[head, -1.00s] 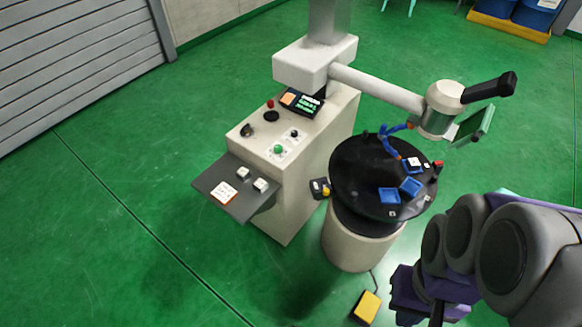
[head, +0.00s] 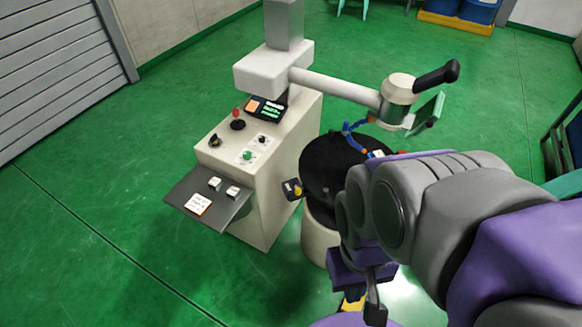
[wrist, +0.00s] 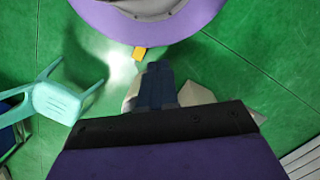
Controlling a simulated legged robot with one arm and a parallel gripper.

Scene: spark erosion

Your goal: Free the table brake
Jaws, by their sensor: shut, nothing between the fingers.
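The round black table (head: 325,160) stands on a pale drum base (head: 316,240) in the head view. My arm hides its right part and most of what lies on it. My gripper (head: 374,306) points down in front of the base, apart from the table and the device. In the wrist view my gripper's dark fingers (wrist: 155,85) are together and empty. The table is not clearly visible there.
The pale machine cabinet (head: 265,175) with its control panel and grey shelf (head: 208,200) stands left of the table. A jointed arm with a black handle (head: 437,74) overhangs the table. A yellow pedal (head: 351,304) is partly hidden. A teal chair (wrist: 65,100) shows. Floor at left is clear.

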